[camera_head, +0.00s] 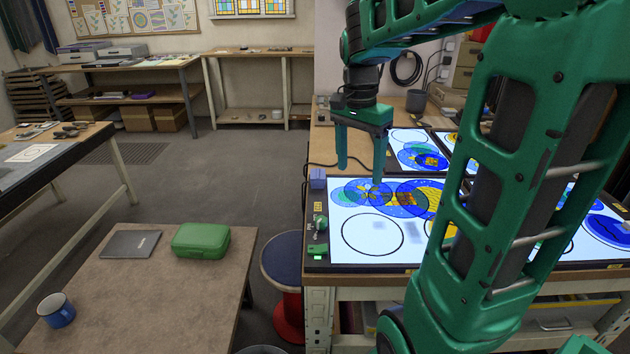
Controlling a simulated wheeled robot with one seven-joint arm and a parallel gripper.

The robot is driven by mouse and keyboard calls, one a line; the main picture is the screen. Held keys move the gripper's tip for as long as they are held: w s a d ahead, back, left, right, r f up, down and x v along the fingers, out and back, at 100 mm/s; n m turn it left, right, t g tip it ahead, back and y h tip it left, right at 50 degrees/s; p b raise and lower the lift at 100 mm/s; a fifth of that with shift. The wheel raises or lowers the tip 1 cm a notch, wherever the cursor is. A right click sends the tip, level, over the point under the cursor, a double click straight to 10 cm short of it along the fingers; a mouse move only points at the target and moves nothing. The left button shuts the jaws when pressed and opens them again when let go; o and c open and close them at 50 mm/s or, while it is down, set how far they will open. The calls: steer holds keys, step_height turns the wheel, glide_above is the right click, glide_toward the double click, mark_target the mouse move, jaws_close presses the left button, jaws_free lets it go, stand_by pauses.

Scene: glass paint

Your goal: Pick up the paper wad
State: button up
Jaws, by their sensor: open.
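I cannot clearly make out a paper wad. A small pale bluish patch shows by the right fingertip, but I cannot tell whether it is the wad or part of the painted pattern. My arm hides much of the panel's right side.
A blue-purple block (317,178) and small green items stand at the panel's left edge. A dark grey cup (415,101) stands behind. On a lower table at left are a green case (201,240), a grey notebook (131,244) and a blue mug (57,310). A stool (285,262) stands between tables.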

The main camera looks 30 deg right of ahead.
steer(key=w+d+m, duration=0.1)
steer(key=w+m, duration=0.8)
steer(key=w, duration=0.9)
glide_above(318, 173)
steer(key=shift+y, duration=0.4)
step_height(318, 173, down, 5)
steer(key=shift+r, duration=0.1)
steer(key=shift+s+a+f, duration=0.1)
steer(key=shift+s+f, duration=0.05)
steer(key=shift+f, duration=2.6)
steer(key=c, duration=1.2)
steer(key=shift+r, duration=0.1)
